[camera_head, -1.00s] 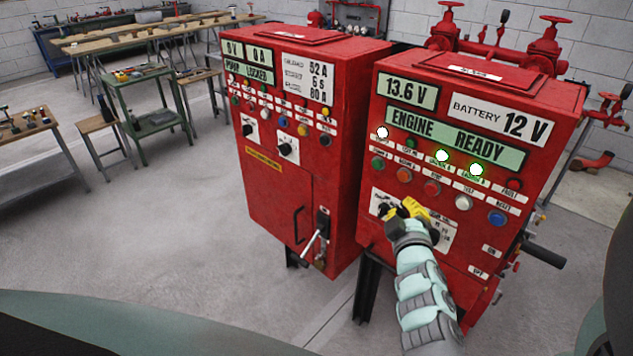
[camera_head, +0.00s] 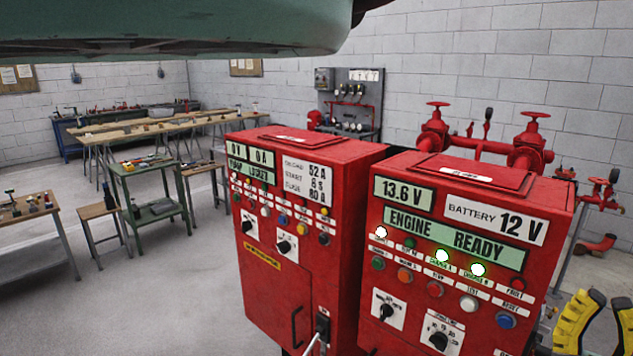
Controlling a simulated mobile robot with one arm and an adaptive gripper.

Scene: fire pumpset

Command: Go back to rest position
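My gripper (camera_head: 602,318) is at the lower right edge of the head view, partly cut off by the frame. Its two yellow and black fingers stand apart with nothing seen between them. It is to the right of the red engine control cabinet (camera_head: 545,232) and looks clear of its front panel. The cabinet's display reads "ENGINE READY", with 13.6 V and battery 12 V. Two rotary selector knobs (camera_head: 387,311) on its lower panel are in plain view.
A second red cabinet (camera_head: 345,200) stands close on the left, with a lever handle low on its front. Red valves and pipes (camera_head: 480,145) are behind. Work tables (camera_head: 150,127) stand at the back left. Open floor (camera_head: 150,275) lies left of the cabinets.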

